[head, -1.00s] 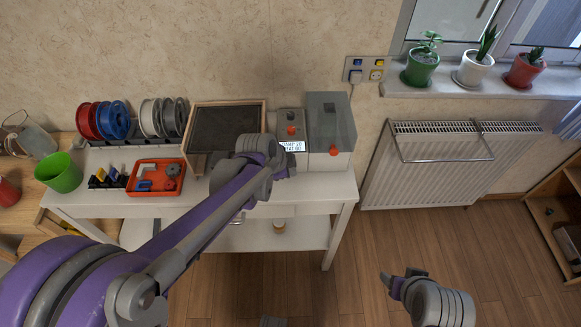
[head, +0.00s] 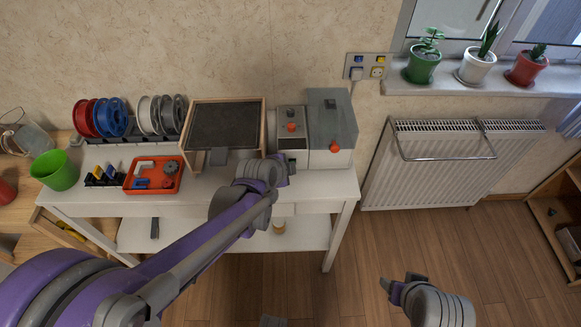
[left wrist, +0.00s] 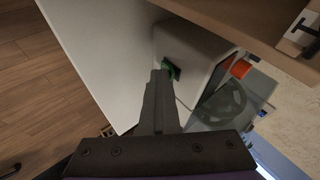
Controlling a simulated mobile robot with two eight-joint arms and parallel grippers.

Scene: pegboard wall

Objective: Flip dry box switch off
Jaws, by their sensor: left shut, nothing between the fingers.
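The dry box (head: 330,125) stands at the right end of the white table, with a grey lid and an orange knob on its front. Beside it is a grey panel with a red knob and a dark display (head: 291,143). In the left wrist view, the dry box (left wrist: 190,55) shows a small green switch (left wrist: 174,66) on its white face. My left gripper (left wrist: 161,72) is shut and empty, its tips right beside the switch; I cannot tell whether they touch. In the head view my left gripper (head: 288,163) is in front of the panel. My right gripper (head: 400,282) hangs low over the floor, away from the table.
A framed black plate (head: 224,125) stands left of the panel. An orange tray (head: 153,187), filament spools (head: 110,117) and a green cup (head: 55,171) are further left. A radiator (head: 445,165) is to the right. The floor in front is clear.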

